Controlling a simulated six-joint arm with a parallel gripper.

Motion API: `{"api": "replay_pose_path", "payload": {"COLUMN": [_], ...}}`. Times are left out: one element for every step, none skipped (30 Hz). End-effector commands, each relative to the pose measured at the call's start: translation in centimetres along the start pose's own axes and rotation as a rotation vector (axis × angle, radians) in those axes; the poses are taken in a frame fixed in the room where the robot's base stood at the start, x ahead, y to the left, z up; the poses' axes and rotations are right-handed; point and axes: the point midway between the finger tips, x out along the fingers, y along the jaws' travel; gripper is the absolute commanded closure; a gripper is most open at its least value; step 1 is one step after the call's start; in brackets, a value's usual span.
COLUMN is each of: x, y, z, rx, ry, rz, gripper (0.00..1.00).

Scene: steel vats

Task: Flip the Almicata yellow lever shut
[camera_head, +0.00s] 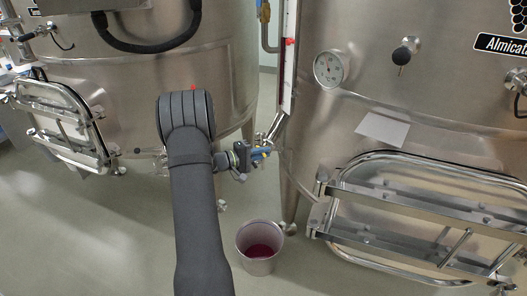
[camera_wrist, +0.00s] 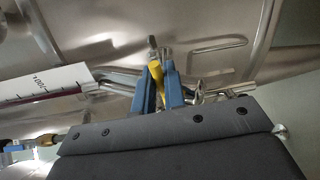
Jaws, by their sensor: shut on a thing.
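The yellow lever (camera_wrist: 156,74) shows in the wrist view between the two blue fingers of my gripper (camera_wrist: 162,88), which are shut on it. The lever sits by a steel pipe and valve at the tank's underside. In the head view my gripper (camera_head: 262,153) is at the small valve below the level gauge, at the left edge of the Almicata tank (camera_head: 455,90). There the lever is mostly hidden by the fingers, and its exact angle cannot be told.
A steel bucket (camera_head: 243,243) with red liquid stands on the floor below the valve. The white level gauge (camera_head: 288,65) rises just above my gripper. A hatch (camera_head: 345,207) juts out at the right. A second tank (camera_head: 130,60) stands at the left. Open floor lies at lower left.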

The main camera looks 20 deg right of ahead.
Motion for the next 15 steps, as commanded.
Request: {"api": "replay_pose_path", "payload": {"x": [-0.12, -0.16, -0.19, -0.21, -0.21, -0.21, -0.21, -0.21, -0.21, -0.21, -0.22, -0.22, -0.22, -0.22, -0.21], "y": [-0.17, -0.26, -0.32, -0.34, -0.34, -0.34, -0.34, -0.34, -0.35, -0.35, -0.35, -0.35, -0.35, -0.35, -0.35], "z": [-0.10, -0.06, -0.04, -0.03, -0.03, -0.02, -0.02, -0.01, -0.01, -0.01, -0.01, -0.01, -0.01, -0.02, -0.01], "rx": [0.028, 0.040, 0.053, 0.059, 0.062, 0.064, 0.063, 0.063, 0.063, 0.063, 0.062, 0.062, 0.062, 0.062, 0.062], "ry": [-0.014, -0.022, -0.029, -0.032, -0.033, -0.034, -0.034, -0.033, -0.033, -0.033, -0.033, -0.033, -0.033, -0.033, -0.033], "rz": [-0.001, -0.003, -0.003, -0.003, -0.003, -0.003, -0.004, -0.004, -0.004, -0.004, -0.004, -0.004, -0.004, -0.004, -0.004], "gripper": [1.00, 1.00, 1.00, 1.00, 1.00, 1.00, 1.00, 1.00, 1.00, 1.00, 1.00, 1.00, 0.84, 0.78, 0.72]}}
